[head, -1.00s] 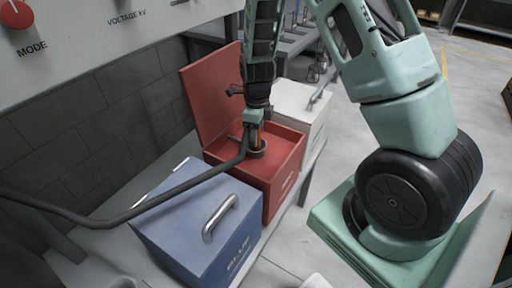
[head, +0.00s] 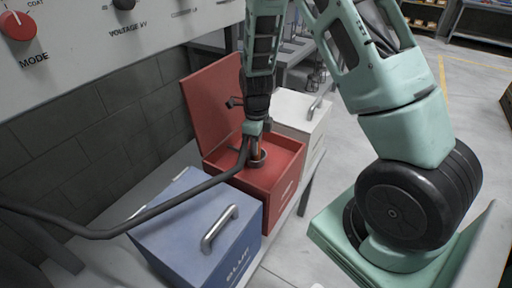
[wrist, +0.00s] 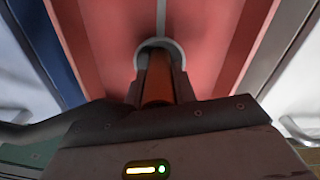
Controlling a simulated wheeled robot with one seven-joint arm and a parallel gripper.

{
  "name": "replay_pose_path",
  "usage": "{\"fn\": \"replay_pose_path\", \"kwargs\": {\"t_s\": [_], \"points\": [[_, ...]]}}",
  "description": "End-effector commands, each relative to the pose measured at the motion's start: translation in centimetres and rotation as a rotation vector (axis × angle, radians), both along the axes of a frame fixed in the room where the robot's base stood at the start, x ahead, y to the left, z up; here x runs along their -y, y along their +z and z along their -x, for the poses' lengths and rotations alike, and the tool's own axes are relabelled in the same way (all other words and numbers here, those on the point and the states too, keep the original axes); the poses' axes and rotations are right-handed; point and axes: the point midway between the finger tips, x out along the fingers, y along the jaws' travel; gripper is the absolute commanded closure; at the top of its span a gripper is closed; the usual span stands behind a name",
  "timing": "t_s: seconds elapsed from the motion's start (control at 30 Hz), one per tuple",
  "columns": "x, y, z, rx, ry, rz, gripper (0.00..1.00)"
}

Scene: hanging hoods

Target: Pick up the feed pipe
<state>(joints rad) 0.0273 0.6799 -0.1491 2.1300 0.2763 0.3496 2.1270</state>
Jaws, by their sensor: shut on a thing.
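My gripper (head: 255,152) points down into the open red box and is shut on the feed pipe, whose orange-brown end (wrist: 157,80) shows between the fingers in the wrist view. A dark hose (head: 165,207) runs from beside the gripper to the left, over the blue box. A round collar (head: 257,161) sits in the red box (head: 281,193), right at the fingertips; its pale rim shows in the wrist view (wrist: 176,47). The fingers hide part of the pipe, and I cannot tell whether its tip is inside the collar.
The red box's lid (head: 210,105) stands open behind it. A closed blue box (head: 190,240) with a metal handle is in front, and a white box (head: 300,110) behind. A control panel (head: 95,35) overhangs the left.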

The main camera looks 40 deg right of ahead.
Motion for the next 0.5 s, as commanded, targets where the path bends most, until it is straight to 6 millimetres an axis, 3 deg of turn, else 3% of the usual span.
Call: {"fn": "replay_pose_path", "kwargs": {"t_s": [0.27, 0.5], "points": [[-0.1, 3.8, -0.1, 0.005, 0.002, 0.0, 1.0], [-0.1, 8.5, -0.1, 0.006, 0.001, 0.0, 1.0]]}}
